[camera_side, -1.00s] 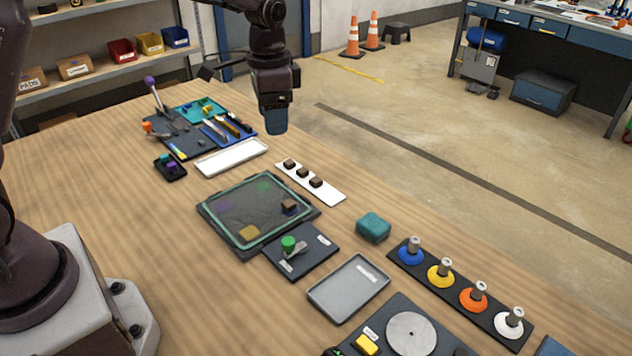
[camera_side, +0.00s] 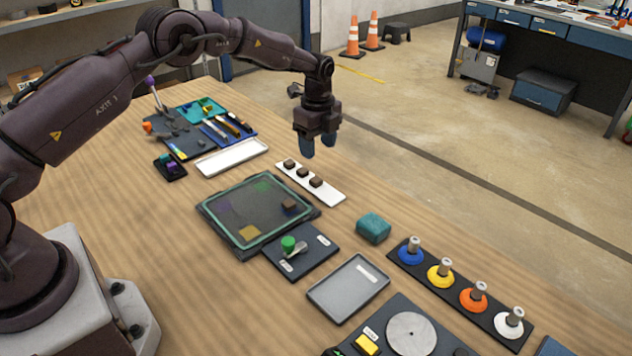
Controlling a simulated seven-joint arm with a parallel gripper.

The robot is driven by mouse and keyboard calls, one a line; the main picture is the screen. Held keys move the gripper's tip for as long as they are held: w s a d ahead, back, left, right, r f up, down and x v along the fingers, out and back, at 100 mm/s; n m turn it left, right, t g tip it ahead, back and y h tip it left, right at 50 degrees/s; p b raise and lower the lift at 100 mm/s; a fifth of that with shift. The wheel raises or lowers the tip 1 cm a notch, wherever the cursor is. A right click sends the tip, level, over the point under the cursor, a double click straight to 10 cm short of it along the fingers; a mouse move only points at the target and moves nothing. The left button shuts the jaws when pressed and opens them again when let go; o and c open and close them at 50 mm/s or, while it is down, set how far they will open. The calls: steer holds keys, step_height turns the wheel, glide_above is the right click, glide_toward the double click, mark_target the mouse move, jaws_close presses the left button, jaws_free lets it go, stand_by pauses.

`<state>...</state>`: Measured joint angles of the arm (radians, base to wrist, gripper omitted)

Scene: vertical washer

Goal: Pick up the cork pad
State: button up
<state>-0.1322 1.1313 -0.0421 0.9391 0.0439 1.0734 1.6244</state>
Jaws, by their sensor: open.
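My gripper (camera_side: 318,145) is open and empty, with its blue fingertips pointing down. It hangs in the air above the far edge of the table, over and slightly beyond a white strip (camera_side: 327,191). Several small brown blocks (camera_side: 303,173) sit in a row on the strip. Another brown block (camera_side: 289,203) shows in the dark, green-edged square tray (camera_side: 214,221), near its right corner. A flat yellow-tan piece (camera_side: 249,233) lies in the tray's front part. I cannot tell for sure which of these is the cork pad.
A green knob (camera_side: 288,243) stands on a dark plate beside the tray. A teal block (camera_side: 373,228), an empty grey tray (camera_side: 345,291) and a rack of coloured discs on posts (camera_side: 441,275) lie to the right. A white tray (camera_side: 232,158) and tools lie at the back left.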

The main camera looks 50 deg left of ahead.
mark_target(318, 180)
step_height(318, 180, down, 10)
steer(key=shift+r, duration=0.2)
stand_by(0.3)
jaws_close()
